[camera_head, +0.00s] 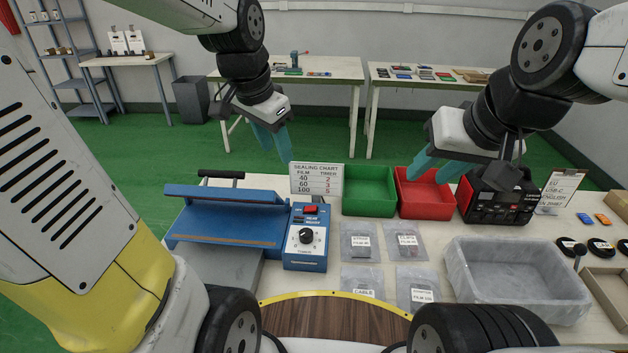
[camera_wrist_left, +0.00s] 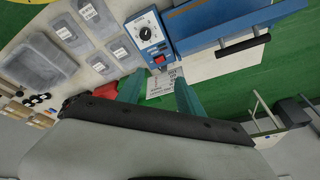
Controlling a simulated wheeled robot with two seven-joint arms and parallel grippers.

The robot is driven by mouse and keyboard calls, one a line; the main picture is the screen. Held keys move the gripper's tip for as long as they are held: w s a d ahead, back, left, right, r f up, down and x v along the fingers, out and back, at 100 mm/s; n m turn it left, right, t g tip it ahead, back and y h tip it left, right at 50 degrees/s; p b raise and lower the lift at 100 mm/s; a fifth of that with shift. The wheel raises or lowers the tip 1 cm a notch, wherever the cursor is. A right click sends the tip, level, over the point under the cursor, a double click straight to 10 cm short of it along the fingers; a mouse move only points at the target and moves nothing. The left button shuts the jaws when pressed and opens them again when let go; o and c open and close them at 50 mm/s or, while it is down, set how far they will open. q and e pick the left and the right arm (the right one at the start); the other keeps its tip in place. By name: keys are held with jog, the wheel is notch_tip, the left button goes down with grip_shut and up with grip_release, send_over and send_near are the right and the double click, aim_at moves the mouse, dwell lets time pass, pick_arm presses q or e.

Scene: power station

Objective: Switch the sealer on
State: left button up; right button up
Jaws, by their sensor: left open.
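The blue sealer (camera_head: 226,216) stands on the near table, with its long arm at the left and a control box (camera_head: 306,240) at its right end. The box carries a red switch (camera_head: 310,210) at its back and a black dial (camera_head: 306,236). In the left wrist view the red switch (camera_wrist_left: 159,59) shows beyond my left fingers, below the dial (camera_wrist_left: 145,33). My left gripper (camera_head: 277,152) is open and empty, in the air above and behind the box, apart from it. My right gripper (camera_head: 430,177) is open and empty over the red bin. I cannot tell the switch's position.
A sealing chart (camera_head: 316,179) stands just behind the control box. Green (camera_head: 370,192) and red (camera_head: 425,199) bins and a black-and-red device (camera_head: 497,196) line the back. Several labelled bags and a translucent tub (camera_head: 515,272) lie to the right.

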pick_arm(q)
jog(key=w+d+f+m+g, duration=0.2)
jog(key=w+f+m, duration=0.3)
jog(key=w+f, duration=0.3)
jog(key=m+g+y, duration=0.1)
jog(key=m+g, duration=0.1)
jog(key=m, duration=0.3)
send_near(307, 208)
jog(key=shift+m, duration=0.3)
jog(key=f, duration=0.7)
jog(key=shift+s+d+f, duration=0.15)
jog(key=shift+s+f, duration=0.05)
jog(key=shift+f, duration=0.15)
grip_shut()
